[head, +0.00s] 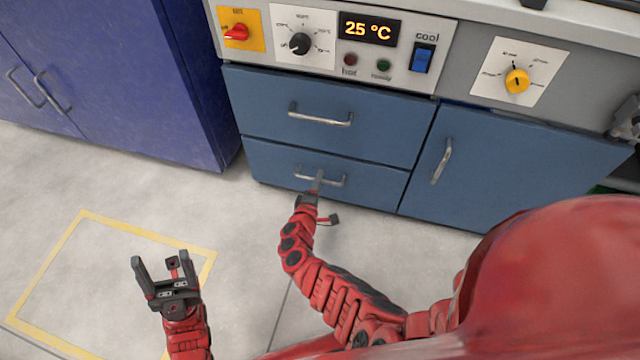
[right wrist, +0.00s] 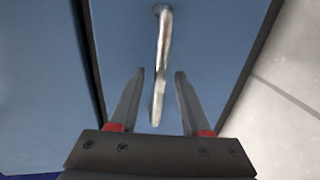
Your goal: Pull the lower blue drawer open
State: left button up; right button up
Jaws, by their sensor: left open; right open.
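The lower blue drawer (head: 270,165) is shut, flush under the upper drawer. Its silver bar handle (head: 335,182) runs across its front. In the right wrist view the handle (right wrist: 162,60) runs lengthwise, its near end between the fingers. My right gripper (head: 318,180) is at the handle in the head view. In the right wrist view the right gripper (right wrist: 160,76) is open, with one finger on each side of the handle and a visible gap to both. My left gripper (head: 158,264) is open and empty above the floor, at lower left.
The upper blue drawer (head: 360,125) with its own handle is shut above. A blue cupboard door (head: 520,160) is to the right. A control panel (head: 330,65) with knobs and a display runs above. A dark blue cabinet (head: 100,80) stands at left. The floor in front is clear.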

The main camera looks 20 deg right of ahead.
jog(key=shift+w+d+f, duration=0.1)
jog(key=shift+w+d, duration=0.25)
jog(key=shift+w, duration=0.05)
grip_shut()
dwell(1.3)
